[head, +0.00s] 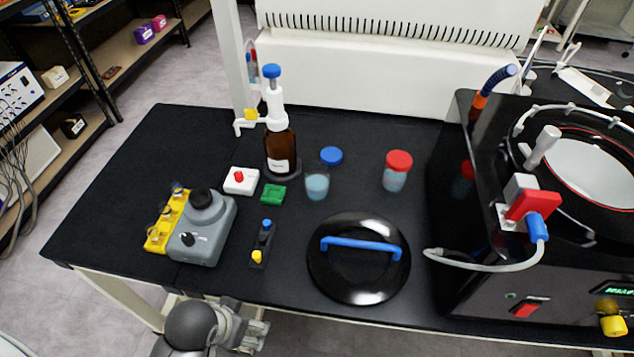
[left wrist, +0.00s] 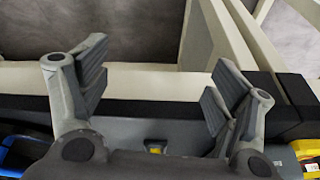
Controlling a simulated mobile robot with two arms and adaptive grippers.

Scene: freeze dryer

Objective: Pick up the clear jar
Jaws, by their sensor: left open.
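An open clear jar (head: 317,187) with pale blue contents stands upright on the black table, just in front of a blue lid (head: 331,156). A second clear jar (head: 396,174) with similar contents and a red lid stands to its right. My left gripper (head: 258,328) is low at the table's front edge, well apart from both jars. In the left wrist view the left gripper (left wrist: 162,80) has its fingers spread wide with nothing between them. Neither jar can be made out there. My right gripper is not in view.
A round black lid with a blue handle (head: 360,246) lies in front of the jars. A brown dispenser bottle (head: 281,150) stands behind left. A grey mixer (head: 204,232) and small pipette-like item (head: 262,245) are left. The black freeze dryer (head: 470,250) fills the right.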

